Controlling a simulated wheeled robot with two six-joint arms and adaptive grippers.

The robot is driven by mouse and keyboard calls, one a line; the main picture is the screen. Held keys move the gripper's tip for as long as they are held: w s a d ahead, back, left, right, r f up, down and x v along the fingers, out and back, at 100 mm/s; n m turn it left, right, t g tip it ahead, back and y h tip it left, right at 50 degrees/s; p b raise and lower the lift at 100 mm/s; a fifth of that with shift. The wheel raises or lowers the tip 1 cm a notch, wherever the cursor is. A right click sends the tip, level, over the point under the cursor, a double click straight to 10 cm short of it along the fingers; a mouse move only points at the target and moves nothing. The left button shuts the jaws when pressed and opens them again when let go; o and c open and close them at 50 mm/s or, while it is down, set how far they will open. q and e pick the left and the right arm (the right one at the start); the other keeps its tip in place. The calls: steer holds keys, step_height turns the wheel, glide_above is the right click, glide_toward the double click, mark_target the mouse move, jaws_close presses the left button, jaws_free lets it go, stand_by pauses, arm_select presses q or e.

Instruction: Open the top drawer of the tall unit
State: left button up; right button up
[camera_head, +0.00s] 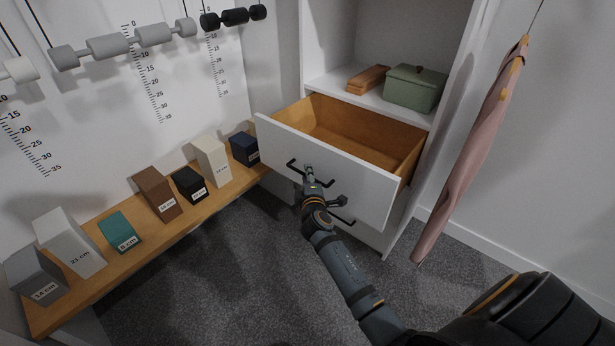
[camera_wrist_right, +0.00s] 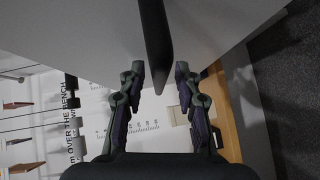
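The tall unit (camera_head: 455,70) is white and stands at the back right. Its top drawer (camera_head: 330,164) is pulled well out; the empty-looking wooden inside (camera_head: 357,131) shows. The dark bar handle (camera_head: 292,164) is on the drawer's white front. My right gripper (camera_head: 309,172) is at this handle. In the right wrist view, the fingers (camera_wrist_right: 160,80) stand apart on either side of the dark handle (camera_wrist_right: 154,45), with small gaps visible. My left gripper is not in view.
A lower handle (camera_head: 342,220) shows below the open drawer. A green box (camera_head: 415,90) and a wooden block (camera_head: 367,79) sit on the shelf above. A bench (camera_head: 160,232) with several labelled blocks runs along the left. A pink garment (camera_head: 470,150) hangs at right. Carpet in front is clear.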

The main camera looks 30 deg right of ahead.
steer(key=shift+s, duration=0.1)
steer(key=v, duration=1.1)
steer(key=shift+s, duration=0.35)
steer(key=shift+a+r, duration=0.1)
steer(key=shift+a, duration=0.05)
